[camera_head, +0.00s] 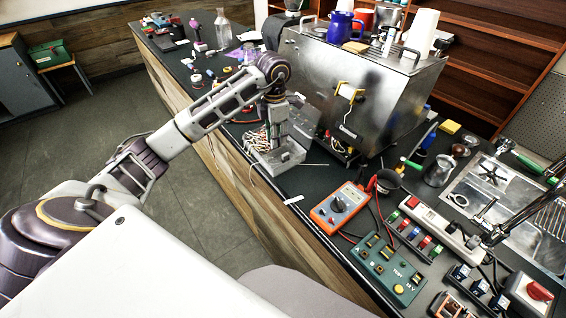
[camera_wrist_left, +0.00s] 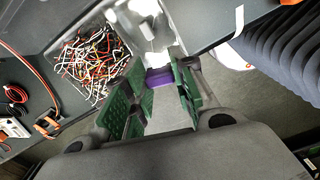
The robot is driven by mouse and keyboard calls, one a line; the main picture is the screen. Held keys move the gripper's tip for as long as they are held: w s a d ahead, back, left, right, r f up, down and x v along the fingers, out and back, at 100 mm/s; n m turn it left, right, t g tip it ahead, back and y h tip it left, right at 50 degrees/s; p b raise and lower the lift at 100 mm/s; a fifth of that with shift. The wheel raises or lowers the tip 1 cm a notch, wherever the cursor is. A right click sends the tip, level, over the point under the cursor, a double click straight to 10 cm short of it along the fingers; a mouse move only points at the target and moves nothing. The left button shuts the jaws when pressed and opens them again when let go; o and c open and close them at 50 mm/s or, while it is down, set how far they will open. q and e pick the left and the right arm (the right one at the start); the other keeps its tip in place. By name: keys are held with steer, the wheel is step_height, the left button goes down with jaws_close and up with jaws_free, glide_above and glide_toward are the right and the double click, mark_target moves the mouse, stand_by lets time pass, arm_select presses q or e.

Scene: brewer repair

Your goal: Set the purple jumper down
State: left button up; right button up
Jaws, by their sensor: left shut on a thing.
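My left gripper (camera_head: 276,140) points down over the grey tray of loose wires (camera_head: 292,158) near the bench's front edge. In the left wrist view, the purple jumper (camera_wrist_left: 158,79) shows as a small purple block between the green-padded fingers of my left gripper (camera_wrist_left: 161,86), which is shut on it. The wire tray also shows there, its many-coloured wires (camera_wrist_left: 93,62) to the left of the fingers. In the head view the jumper is hidden by the gripper. I cannot tell whether the jumper touches anything below. My right gripper is in neither view.
A steel brewer (camera_head: 385,100) stands just behind the tray. An orange multimeter (camera_head: 341,206), a green test box (camera_head: 388,268) and a switch strip (camera_head: 430,222) lie to the right. Bottles and small parts fill the bench's far end. The bench's wooden front edge is close to the tray.

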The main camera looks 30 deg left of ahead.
arm_select(q)
steer(key=shift+s+a+n, duration=0.1)
steer(key=shift+a+n, duration=0.1)
steer(key=shift+n, duration=0.9)
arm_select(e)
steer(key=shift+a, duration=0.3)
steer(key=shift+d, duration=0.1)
arm_select(q)
steer(key=shift+f, duration=0.15)
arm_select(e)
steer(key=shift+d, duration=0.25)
arm_select(q)
steer(key=p, duration=0.1)
glide_above(276, 166)
step_height(276, 166, down, 5)
steer(key=shift+f, duration=0.5)
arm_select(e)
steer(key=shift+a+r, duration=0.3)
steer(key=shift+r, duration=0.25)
